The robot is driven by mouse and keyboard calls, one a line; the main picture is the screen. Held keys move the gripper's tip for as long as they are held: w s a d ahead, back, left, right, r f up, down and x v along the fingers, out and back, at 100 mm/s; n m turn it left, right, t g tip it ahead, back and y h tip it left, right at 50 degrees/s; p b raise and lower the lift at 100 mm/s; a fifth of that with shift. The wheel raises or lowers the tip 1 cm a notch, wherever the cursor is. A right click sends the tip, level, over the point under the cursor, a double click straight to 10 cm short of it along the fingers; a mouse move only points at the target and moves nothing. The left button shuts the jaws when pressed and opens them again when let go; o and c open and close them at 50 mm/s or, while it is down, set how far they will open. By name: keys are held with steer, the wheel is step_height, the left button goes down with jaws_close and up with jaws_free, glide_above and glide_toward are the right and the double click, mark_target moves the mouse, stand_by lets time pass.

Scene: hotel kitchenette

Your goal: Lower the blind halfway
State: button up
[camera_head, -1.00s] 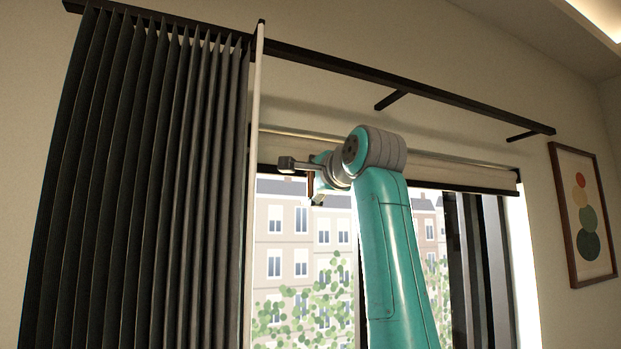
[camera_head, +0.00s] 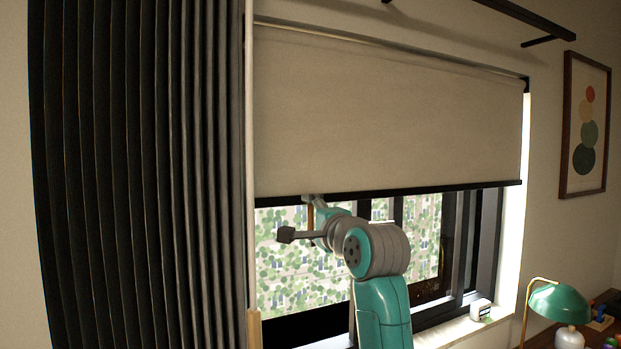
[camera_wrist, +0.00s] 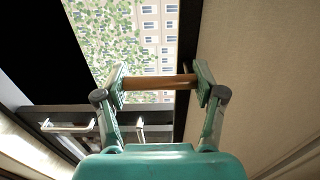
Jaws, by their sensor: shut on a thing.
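The beige roller blind (camera_head: 390,110) hangs over the upper part of the window, with its dark bottom bar (camera_head: 440,189) well below the top roller. In the wrist view the blind's fabric (camera_wrist: 255,75) fills the right side. My gripper (camera_head: 313,212) is just below the bar, left of its middle. In the wrist view my gripper (camera_wrist: 160,82) is shut on a brown wooden pull handle (camera_wrist: 158,82), which spans between its two fingertips. The handle is mostly hidden in the head view.
Window glass (camera_head: 295,265) shows below the bar. A green lamp (camera_head: 560,304) stands at the lower right, and a small white device (camera_head: 480,310) sits on the sill.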

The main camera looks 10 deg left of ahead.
step_height(320, 180, down, 6)
steer(key=shift+r, duration=0.1)
stand_by(0.4)
steer(key=o, duration=1.7)
steer(key=shift+w, duration=0.1)
steer(key=v, duration=1.2)
